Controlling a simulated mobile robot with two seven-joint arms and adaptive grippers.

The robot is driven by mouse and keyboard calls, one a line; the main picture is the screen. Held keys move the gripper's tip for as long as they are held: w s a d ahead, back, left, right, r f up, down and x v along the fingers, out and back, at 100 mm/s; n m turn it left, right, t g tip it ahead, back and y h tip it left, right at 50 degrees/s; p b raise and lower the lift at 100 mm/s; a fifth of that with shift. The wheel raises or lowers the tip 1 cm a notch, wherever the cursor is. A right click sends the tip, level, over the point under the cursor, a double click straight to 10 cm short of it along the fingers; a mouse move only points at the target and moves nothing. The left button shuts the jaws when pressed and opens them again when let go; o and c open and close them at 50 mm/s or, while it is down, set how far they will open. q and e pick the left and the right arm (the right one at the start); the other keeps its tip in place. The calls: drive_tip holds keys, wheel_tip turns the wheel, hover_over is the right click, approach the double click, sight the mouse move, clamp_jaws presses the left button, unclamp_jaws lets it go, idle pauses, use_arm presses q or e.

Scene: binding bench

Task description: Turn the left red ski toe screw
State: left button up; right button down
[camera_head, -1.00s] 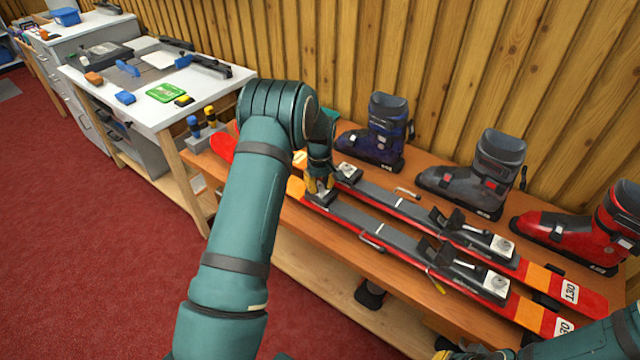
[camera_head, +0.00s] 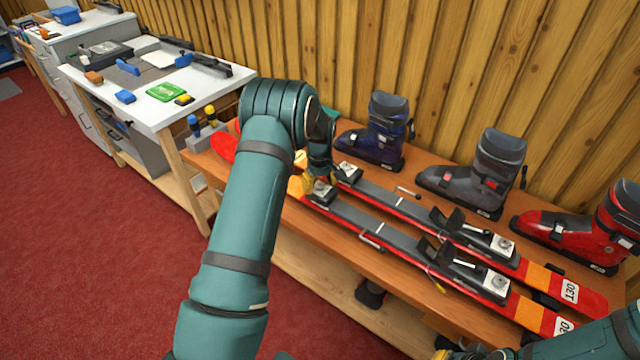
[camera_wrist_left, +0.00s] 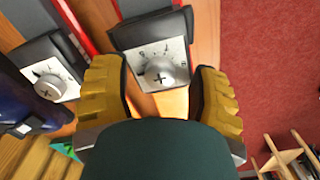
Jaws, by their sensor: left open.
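Two red skis lie side by side on the wooden bench: the front ski (camera_head: 400,246) and the rear ski (camera_head: 410,209). The front ski's toe piece (camera_head: 322,191) has a white scale plate and a silver cross-slotted screw (camera_wrist_left: 158,73). My left gripper (camera_head: 307,184) is at this toe piece. Its yellow fingers are open, one each side of the screw in the left wrist view, with visible gaps. The rear ski's toe screw (camera_wrist_left: 47,87) is left of the fingers there. My right gripper (camera_head: 448,348) is partly visible at the bottom edge, its opening unclear.
Blue (camera_head: 385,135), grey (camera_head: 485,178) and red (camera_head: 585,230) boots stand behind the skis against the wood wall. A white workbench (camera_head: 145,112) with tools stands at the left. Red carpet (camera_head: 90,220) is clear in front.

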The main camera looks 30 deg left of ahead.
sight(320, 185)
use_arm(q)
drive_tip(key=shift+r, duration=0.1)
wheel_tip(320, 185, up, 12)
idle(0.5)
idle(0.4)
